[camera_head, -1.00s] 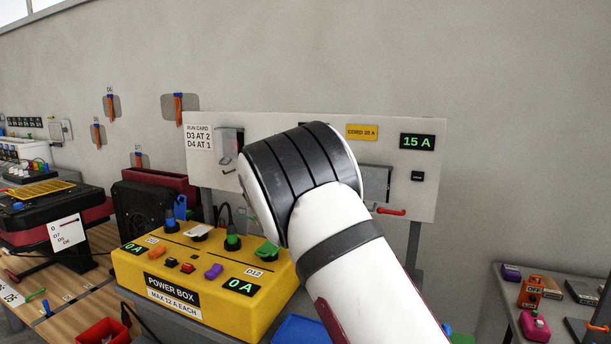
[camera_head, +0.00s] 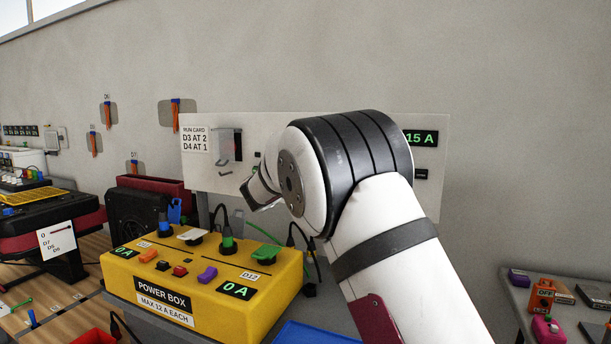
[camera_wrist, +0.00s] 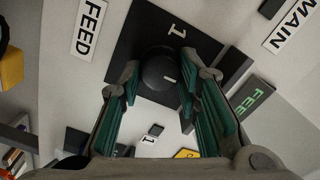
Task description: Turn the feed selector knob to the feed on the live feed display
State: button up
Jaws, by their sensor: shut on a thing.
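The feed selector knob (camera_wrist: 158,72) is round and black with a small white mark, on a black square plate (camera_wrist: 122,50) in the wrist view. A "1" is printed on the plate beyond the knob. My gripper (camera_wrist: 160,80) has its green-padded fingers on either side of the knob and is shut on it. The live feed display (camera_wrist: 252,98) shows green letters that begin "FEE"; the rest is hidden by the right finger, so its number cannot be read. In the head view my arm hides the knob, the display and the fingers.
A white FEED label (camera_wrist: 89,29) and a MAIN label (camera_wrist: 292,24) flank the plate. In the head view the pale wall panel (camera_head: 215,180) bears a run card and a 15 A readout (camera_head: 422,138). The yellow power box (camera_head: 200,300) stands below, left of my arm.

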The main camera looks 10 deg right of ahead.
dwell(0.4)
jog(key=o, duration=1.1)
jog(key=shift+o, duration=0.2)
jog(key=v, duration=1.2)
